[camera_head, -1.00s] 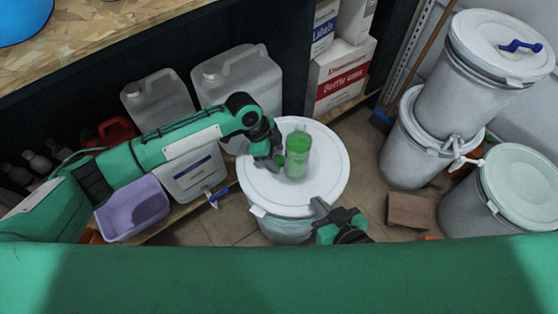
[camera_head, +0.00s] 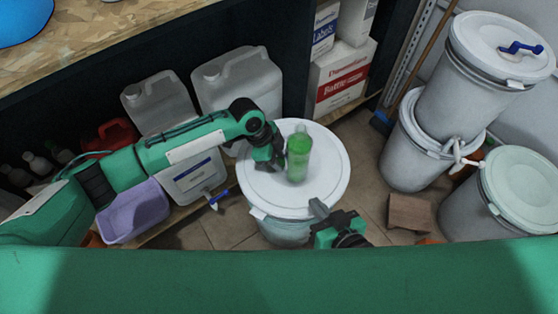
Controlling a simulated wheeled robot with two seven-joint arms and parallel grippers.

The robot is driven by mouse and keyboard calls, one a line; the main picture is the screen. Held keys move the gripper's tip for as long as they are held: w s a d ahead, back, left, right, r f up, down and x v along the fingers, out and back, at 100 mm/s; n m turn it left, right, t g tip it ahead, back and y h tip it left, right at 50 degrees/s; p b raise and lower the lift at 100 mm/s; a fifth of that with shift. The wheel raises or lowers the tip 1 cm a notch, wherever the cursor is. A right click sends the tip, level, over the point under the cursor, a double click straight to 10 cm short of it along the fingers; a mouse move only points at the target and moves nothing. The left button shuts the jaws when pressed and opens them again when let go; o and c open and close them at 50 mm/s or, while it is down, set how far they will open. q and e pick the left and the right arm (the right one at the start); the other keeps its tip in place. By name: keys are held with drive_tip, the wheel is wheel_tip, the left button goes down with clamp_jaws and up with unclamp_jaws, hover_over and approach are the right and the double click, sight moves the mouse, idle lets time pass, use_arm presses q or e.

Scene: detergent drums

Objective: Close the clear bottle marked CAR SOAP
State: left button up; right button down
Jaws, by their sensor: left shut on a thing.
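The clear bottle (camera_head: 299,158) with green liquid inside stands upright on the white lid of the middle drum (camera_head: 325,150). Its marking is too small to read, and I cannot make out whether a cap is on its top. My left gripper (camera_head: 281,160) reaches in from the left and is shut on the bottle's left side, low on its body. My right gripper (camera_head: 319,208) is at the front edge of the drum lid, apart from the bottle. Its fingers are partly hidden, so its opening is unclear. No loose cap shows.
White jugs (camera_head: 238,82) and a lilac tub (camera_head: 135,212) stand left of the drum. Stacked drums (camera_head: 468,85) and another lidded drum (camera_head: 520,190) stand at the right. A brown block (camera_head: 409,212) lies on the floor. Boxes (camera_head: 343,78) fill the shelf behind.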

use_arm(q)
drive_tip(key=shift+r, duration=0.1)
